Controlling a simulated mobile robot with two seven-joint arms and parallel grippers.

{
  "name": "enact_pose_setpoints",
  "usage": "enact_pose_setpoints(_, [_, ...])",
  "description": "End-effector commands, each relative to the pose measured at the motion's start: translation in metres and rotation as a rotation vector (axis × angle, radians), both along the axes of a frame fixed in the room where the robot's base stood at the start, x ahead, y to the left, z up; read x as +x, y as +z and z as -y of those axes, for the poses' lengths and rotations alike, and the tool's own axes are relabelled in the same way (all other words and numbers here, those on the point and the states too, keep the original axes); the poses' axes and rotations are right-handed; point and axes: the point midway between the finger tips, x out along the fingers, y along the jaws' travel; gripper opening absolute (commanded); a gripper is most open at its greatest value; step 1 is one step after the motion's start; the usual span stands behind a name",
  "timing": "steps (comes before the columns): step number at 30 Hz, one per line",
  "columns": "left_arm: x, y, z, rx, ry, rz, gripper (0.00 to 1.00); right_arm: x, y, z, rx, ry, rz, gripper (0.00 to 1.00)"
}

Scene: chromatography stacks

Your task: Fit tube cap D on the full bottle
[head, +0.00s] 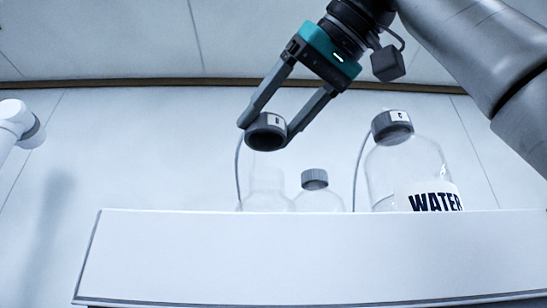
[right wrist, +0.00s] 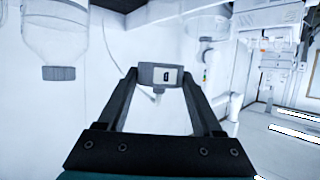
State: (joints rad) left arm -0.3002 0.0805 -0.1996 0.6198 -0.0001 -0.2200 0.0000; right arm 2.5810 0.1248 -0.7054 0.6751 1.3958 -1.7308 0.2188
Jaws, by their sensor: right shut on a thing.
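Tube cap D (head: 266,132) is a short grey cap with a white label, its dark hollow underside facing the head camera. My right gripper (head: 267,124) is shut on it, one finger on each side. In the right wrist view the cap (right wrist: 146,75) sits between the fingertips, with a small pale spout on it. A clear, faint uncapped bottle (head: 265,185) stands below the cap in the head view; the cap appears above its neck, but the exact gap is unclear. I cannot tell its fill. My left gripper is not in view.
A big clear bottle marked WATER (head: 410,165) wears a grey cap labelled C (head: 393,122). A smaller bottle with a ribbed grey cap (head: 315,179) stands between. Thin tubes hang behind. A white shelf edge (head: 300,255) hides the bottles' lower parts.

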Motion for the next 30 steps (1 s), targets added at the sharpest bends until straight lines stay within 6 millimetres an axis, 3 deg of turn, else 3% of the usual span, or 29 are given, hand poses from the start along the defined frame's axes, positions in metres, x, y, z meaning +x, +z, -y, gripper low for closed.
enact_pose_setpoints(16, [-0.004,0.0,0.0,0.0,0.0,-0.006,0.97,0.001,-0.034,0.001,0.001,-0.002,-0.001,0.1])
enact_pose_setpoints(30, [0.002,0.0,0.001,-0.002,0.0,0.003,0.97,0.0,-0.039,0.0,0.002,-0.001,-0.003,0.1])
